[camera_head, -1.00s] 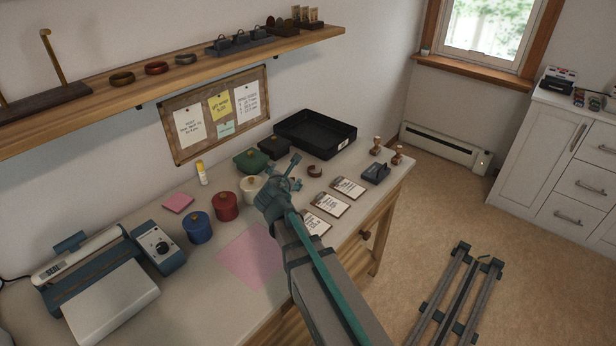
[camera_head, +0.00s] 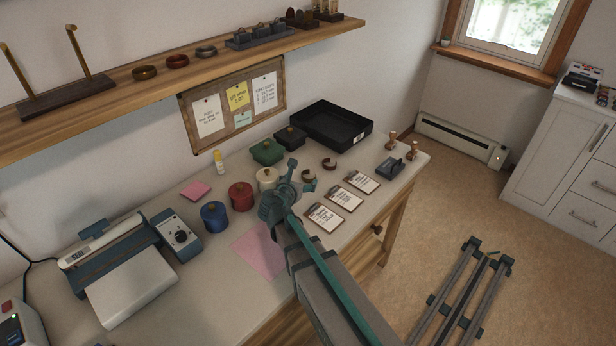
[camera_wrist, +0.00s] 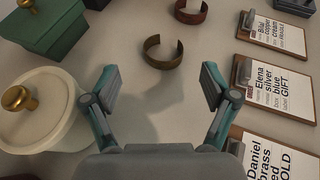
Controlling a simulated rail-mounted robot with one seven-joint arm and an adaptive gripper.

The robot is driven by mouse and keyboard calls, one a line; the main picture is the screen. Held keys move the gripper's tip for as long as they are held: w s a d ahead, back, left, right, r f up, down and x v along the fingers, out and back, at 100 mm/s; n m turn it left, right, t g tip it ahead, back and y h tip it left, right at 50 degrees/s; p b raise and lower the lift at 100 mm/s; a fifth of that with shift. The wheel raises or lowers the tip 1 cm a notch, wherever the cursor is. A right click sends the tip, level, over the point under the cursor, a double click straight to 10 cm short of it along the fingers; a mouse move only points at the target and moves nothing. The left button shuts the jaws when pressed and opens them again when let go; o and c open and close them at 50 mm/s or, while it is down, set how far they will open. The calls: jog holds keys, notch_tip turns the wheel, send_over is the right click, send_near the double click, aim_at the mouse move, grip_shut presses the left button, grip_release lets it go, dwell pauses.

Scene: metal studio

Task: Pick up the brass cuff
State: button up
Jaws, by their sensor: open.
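The brass cuff (camera_wrist: 163,54), an open C-shaped dark-gold band, lies on the table ahead of my gripper in the wrist view. In the head view the brass cuff (camera_head: 309,177) shows just beyond my gripper, partly hidden by it. My gripper (camera_wrist: 160,76) is open and empty. Its two fingers are spread wider than the cuff, and the cuff lies roughly centred between them but beyond their tips, apart from them. A reddish-brown cuff (camera_wrist: 190,13) lies a little farther back.
A cream lidded pot (camera_wrist: 45,112) stands close on the left, with a green box (camera_wrist: 45,30) behind it. Order cards on clipboards (camera_wrist: 275,88) lie to the right. A black tray (camera_head: 331,127) stands at the back. Bare tabletop surrounds the cuff.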

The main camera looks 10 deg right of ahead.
aim_at(307, 181)
jog(key=shift+p+x, duration=0.55)
jog(key=shift+x, duration=2.35)
jog(key=shift+s+d, duration=0.1)
jog(key=shift+s, duration=0.1)
jog(key=c, duration=1.1)
